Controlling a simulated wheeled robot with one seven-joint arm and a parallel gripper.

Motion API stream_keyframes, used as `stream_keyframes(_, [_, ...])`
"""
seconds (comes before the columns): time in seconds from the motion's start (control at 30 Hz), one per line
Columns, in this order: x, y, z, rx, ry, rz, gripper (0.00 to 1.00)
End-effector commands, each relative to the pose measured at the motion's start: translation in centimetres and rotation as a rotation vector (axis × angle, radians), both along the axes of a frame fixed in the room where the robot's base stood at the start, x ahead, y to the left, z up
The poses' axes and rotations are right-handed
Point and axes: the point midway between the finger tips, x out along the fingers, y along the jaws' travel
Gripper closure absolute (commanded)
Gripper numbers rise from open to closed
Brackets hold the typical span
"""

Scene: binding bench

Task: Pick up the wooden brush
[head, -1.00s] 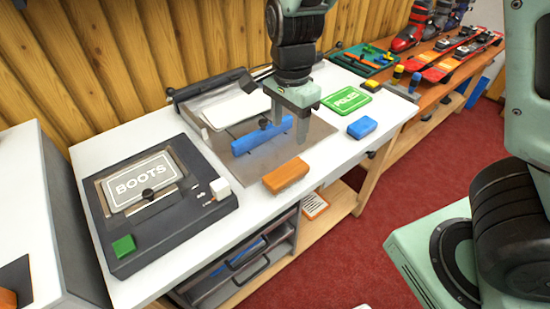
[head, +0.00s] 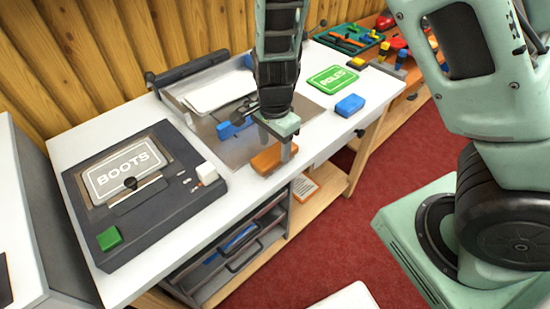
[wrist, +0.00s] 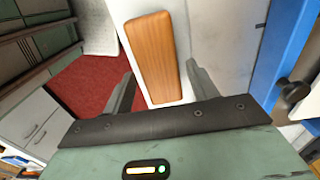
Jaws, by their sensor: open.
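The wooden brush (head: 268,161) lies near the front edge of the white bench, its orange-brown wooden top facing up. In the wrist view the brush (wrist: 152,50) is a long rounded block, pointing away from my gripper. My gripper (head: 277,150) is above the brush in the head view and hides part of it. In the wrist view my gripper (wrist: 161,82) is open and empty, its two fingers on either side of the brush's near end. I cannot tell the height left between the fingertips and the bench.
A blue bar (head: 232,128) with a dark knob lies behind the brush; it is close at right in the wrist view (wrist: 292,55). A BOOTS machine (head: 150,215) stands to the left. A blue block (head: 349,105) and green POLES plate (head: 332,77) lie to the right.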

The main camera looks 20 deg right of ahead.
Motion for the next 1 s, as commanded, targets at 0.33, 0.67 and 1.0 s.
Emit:
stream_keyframes(0.33, [-0.2, -0.1, -4.2, 0.001, 0.001, -0.002, 0.42])
stream_keyframes(0.67, [-0.1, -0.1, -4.2, 0.001, 0.000, -0.001, 0.72])
stream_keyframes(1.0, [-0.1, 0.0, -3.8, 0.001, -0.001, 0.000, 0.78])
